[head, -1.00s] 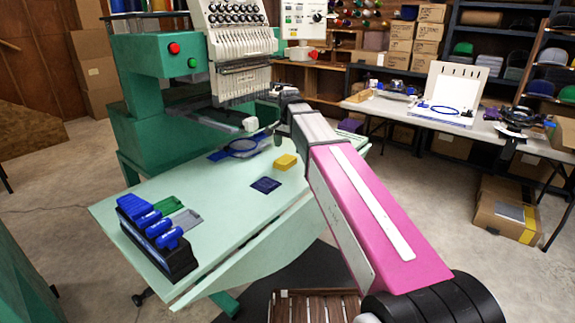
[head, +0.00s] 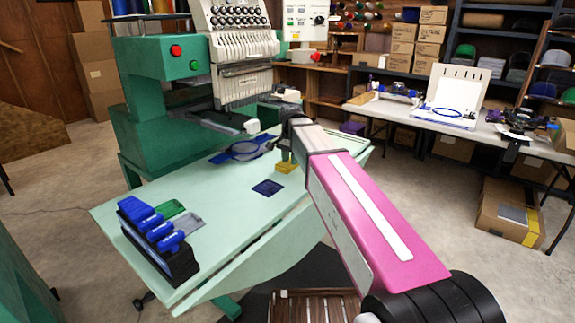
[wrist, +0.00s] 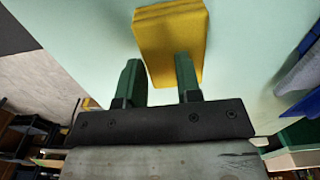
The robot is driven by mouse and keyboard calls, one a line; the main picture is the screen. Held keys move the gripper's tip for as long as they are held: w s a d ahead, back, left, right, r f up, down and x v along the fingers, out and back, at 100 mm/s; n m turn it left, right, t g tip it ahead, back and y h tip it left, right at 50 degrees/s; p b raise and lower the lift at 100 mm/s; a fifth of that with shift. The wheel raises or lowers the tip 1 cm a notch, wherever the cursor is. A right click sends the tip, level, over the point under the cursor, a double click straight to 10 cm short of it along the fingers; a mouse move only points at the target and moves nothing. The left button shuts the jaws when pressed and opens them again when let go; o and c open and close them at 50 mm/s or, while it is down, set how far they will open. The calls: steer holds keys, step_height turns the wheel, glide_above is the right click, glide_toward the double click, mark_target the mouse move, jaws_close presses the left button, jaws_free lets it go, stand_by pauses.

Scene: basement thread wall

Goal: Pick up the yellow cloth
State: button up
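The yellow cloth (head: 286,168) is a small folded block lying on the pale green table (head: 225,200). It fills the upper middle of the wrist view (wrist: 168,30). My gripper (head: 286,155) is just above the cloth in the head view, and its fingers partly hide the cloth's far side. In the wrist view my gripper (wrist: 158,60) has two green fingers standing apart with nothing held between them. The right finger overlaps the cloth in the picture, and the left finger lies just left of its edge. I cannot tell whether the fingers touch the cloth.
A dark blue square (head: 267,187) lies just left of the cloth. A blue hoop (head: 243,148) lies behind it, near the green embroidery machine (head: 150,95). A black rack with blue-handled tools (head: 155,238) stands at the table's left. The table's front middle is clear.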

steer(key=shift+w+d+f, duration=0.2)
steer(key=shift+w+f, duration=0.55)
steer(key=shift+f, duration=0.15)
steer(key=shift+a+r, duration=0.3)
steer(key=shift+a, duration=0.05)
steer(key=r, duration=0.1)
steer(key=a+r, duration=0.1)
steer(key=r, duration=0.1)
steer(key=shift+w+a+r, duration=0.15)
steer(key=shift+w+r, duration=0.05)
steer(key=shift+r, duration=0.05)
jaws_close()
steer(key=r, duration=0.5)
steer(key=shift+s, duration=0.2)
steer(key=shift+s+d+r, duration=0.2)
steer(key=shift+d+r, duration=0.15)
steer(key=shift+d, duration=0.05)
steer(key=o, duration=1.3)
jaws_free()
steer(key=shift+o, duration=0.2)
steer(key=shift+r, duration=0.1)
